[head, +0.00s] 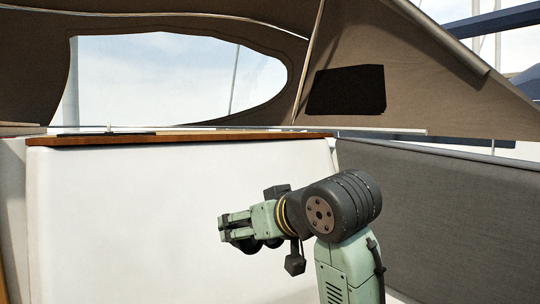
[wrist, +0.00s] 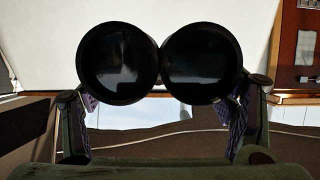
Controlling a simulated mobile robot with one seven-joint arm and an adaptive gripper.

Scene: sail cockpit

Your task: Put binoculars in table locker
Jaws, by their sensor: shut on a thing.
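The binoculars (wrist: 118,64) are black, and their two large round lenses fill the upper middle of the wrist view, facing the camera. My gripper (wrist: 163,100) is shut on them, one finger pad on each side. In the head view my gripper (head: 226,228) is held out to the left in front of a white panel, in the air. A dark part of the binoculars (head: 247,246) shows just under the fingers; the rest is hidden there. I cannot make out the table locker in either view.
A white panel (head: 120,215) with a wooden top edge (head: 180,138) stands in front. A grey padded backrest (head: 455,210) is on the right. A brown canvas hood (head: 400,60) with a window spans above. A wooden panel with fittings (wrist: 290,45) shows at the wrist view's right.

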